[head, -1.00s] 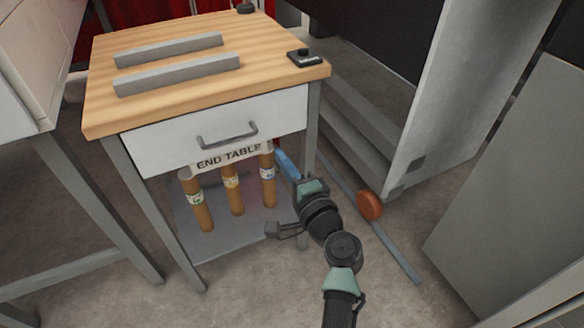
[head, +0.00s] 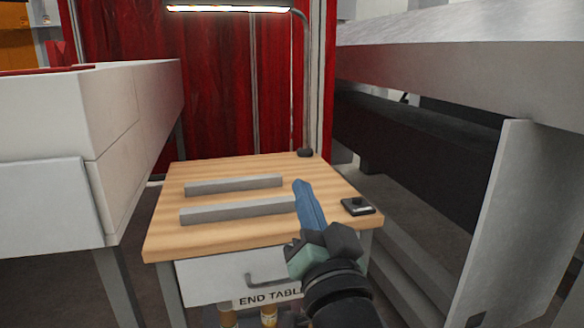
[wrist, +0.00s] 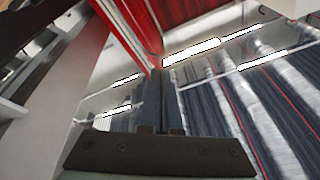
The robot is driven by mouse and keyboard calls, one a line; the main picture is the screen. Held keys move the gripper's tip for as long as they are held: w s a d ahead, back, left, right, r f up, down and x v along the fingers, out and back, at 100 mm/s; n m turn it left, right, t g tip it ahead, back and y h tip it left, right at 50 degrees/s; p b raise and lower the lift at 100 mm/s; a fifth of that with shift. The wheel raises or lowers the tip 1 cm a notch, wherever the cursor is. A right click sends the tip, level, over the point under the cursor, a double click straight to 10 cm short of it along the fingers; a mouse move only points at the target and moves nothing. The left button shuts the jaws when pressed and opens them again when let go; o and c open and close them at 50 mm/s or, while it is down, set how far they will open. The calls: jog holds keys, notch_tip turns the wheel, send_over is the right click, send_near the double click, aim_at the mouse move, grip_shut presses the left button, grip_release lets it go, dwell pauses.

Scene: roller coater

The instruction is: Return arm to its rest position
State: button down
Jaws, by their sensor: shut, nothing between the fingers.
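My gripper (head: 307,190) shows in the head view in front of the right part of the end table, its blue fingers pointing up. The fingers lie together, shut and empty. In the wrist view my gripper (wrist: 150,92) also looks closed, with nothing held. My arm comes up from the lower edge of the head view and hides part of the table's front right side.
The wooden end table (head: 225,241) carries two grey bars (head: 234,184) and a small black device (head: 357,206). A lit lamp (head: 230,9) hangs above it. A white cabinet (head: 133,110) stands left, a machine frame (head: 460,68) right, and red curtains (head: 200,80) behind.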

jog(key=s+a+r+n+t+h, duration=0.1)
jog(key=s+r+n+t+h, duration=0.15)
jog(key=s+r, duration=0.7)
jog(key=s+a+r+n+t+h, duration=0.15)
jog(key=s+r+t, duration=0.25)
jog(key=s+r, duration=0.55)
notch_tip(320, 180, up, 32)
jog(key=w+p, duration=0.2)
jog(key=p, duration=2.7)
jog(key=shift+w+d+f+p, duration=0.2)
jog(key=shift+d+p, duration=0.1)
